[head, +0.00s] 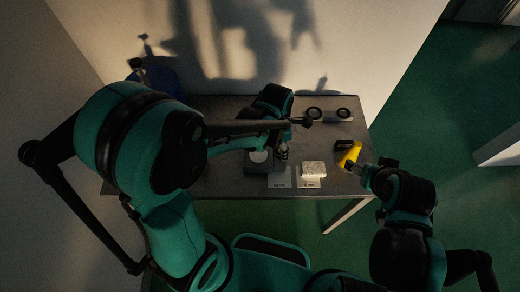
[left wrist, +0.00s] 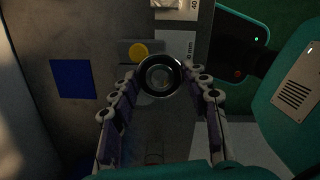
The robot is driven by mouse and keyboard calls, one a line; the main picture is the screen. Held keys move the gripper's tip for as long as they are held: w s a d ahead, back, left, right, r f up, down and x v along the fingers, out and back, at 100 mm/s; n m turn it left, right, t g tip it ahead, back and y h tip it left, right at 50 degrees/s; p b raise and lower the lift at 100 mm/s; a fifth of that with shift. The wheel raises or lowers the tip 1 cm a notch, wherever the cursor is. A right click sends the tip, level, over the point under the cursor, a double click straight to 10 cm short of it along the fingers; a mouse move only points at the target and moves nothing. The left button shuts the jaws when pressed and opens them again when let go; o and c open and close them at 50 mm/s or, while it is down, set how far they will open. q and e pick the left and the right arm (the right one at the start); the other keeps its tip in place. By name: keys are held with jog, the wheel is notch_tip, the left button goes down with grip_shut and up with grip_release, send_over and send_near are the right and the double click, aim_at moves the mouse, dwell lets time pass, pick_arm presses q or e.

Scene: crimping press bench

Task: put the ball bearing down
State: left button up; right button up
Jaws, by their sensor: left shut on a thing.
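The ball bearing, a dark ring with a bright inner band (left wrist: 149,72), sits between the fingertips of my left gripper (left wrist: 160,82) in the left wrist view. The fingers are shut on it from both sides. In the head view my left gripper (head: 282,149) hangs over the middle of the bench, and I cannot make out the bearing there. Whether the bearing touches the surface below is not clear. My right gripper (head: 364,172) is at the bench's right edge, beside a yellow and black object (head: 351,154). Its fingers are too small to read.
On the grey bench (head: 222,109) are a white block (head: 314,169), labelled cards (head: 279,181) and a stand with two black rings (head: 343,115). The left wrist view shows a yellow disc (left wrist: 138,50) close to the bearing and a blue square (left wrist: 73,79).

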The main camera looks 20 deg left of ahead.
pick_arm(q)
jog(key=b, duration=0.1)
send_over(259, 154)
jog(key=f, duration=0.5)
jog(key=shift+s+a+f, duration=0.15)
jog(key=shift+a+f, duration=0.05)
jog(key=shift+f, duration=0.05)
jog(key=shift+f+b, duration=0.55)
jog(key=shift+f, duration=1.35)
jog(key=shift+f, duration=0.1)
jog(key=o, duration=1.4)
jog(key=shift+o, duration=0.2)
